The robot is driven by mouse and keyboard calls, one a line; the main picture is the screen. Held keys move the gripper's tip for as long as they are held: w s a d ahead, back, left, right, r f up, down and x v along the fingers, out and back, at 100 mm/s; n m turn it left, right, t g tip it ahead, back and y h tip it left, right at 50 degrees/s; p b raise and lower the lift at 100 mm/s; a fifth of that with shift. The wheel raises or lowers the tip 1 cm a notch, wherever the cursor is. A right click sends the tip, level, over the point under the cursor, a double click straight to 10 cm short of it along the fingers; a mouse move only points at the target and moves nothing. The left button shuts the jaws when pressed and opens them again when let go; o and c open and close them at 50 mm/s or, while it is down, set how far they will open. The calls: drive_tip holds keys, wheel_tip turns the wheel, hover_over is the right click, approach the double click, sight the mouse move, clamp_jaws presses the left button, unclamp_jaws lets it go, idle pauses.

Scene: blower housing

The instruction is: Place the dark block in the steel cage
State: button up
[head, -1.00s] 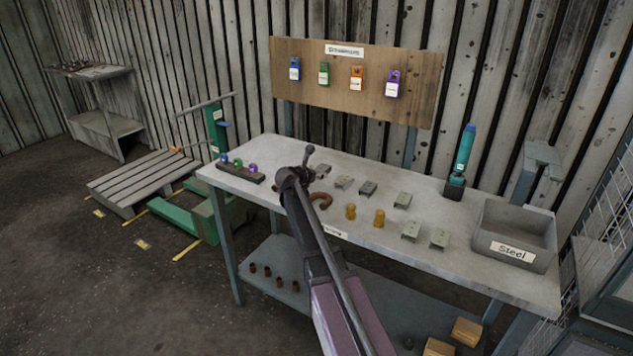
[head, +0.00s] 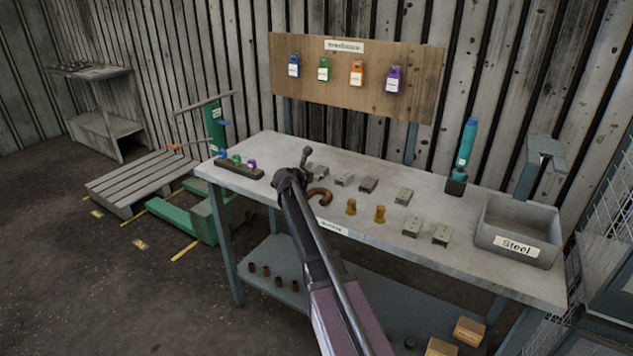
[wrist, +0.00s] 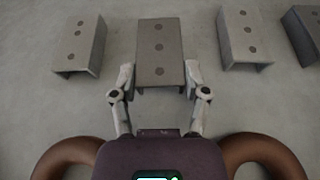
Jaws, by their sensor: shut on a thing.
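The dark block (wrist: 160,50) is a grey, channel-shaped metal piece with a line of dots on top, slightly darker than its neighbours. In the wrist view it lies between the fingers of my gripper (wrist: 160,82), which is shut on its near end. It appears to be at the tabletop, and I cannot tell whether it is lifted. In the head view my arm hides the fingertips over the table's left half. A grey open bin (head: 482,240) labelled "Steel" stands at the table's right end, well away from my gripper. It looks empty.
Similar metal blocks (head: 368,185) (wrist: 245,38) stand close on both sides. Brass parts (head: 380,213), more blocks (head: 412,227) and a teal tool in a holder (head: 464,158) stand between there and the bin.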

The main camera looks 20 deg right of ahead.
drive_tip(key=shift+f, duration=0.45)
drive_tip(key=o, duration=1.3)
drive_tip(key=shift+r, duration=0.1)
drive_tip(key=shift+r, duration=0.2)
drive_tip(key=p+v, duration=0.4)
drive_tip(key=v, duration=0.6)
drive_tip(key=shift+s+a+r, duration=0.15)
drive_tip(key=shift+s, duration=0.05)
drive_tip(key=shift+s+a+r+p, duration=0.2)
drive_tip(key=shift+s+a+p, duration=0.15)
drive_tip(key=shift+a, duration=0.25)
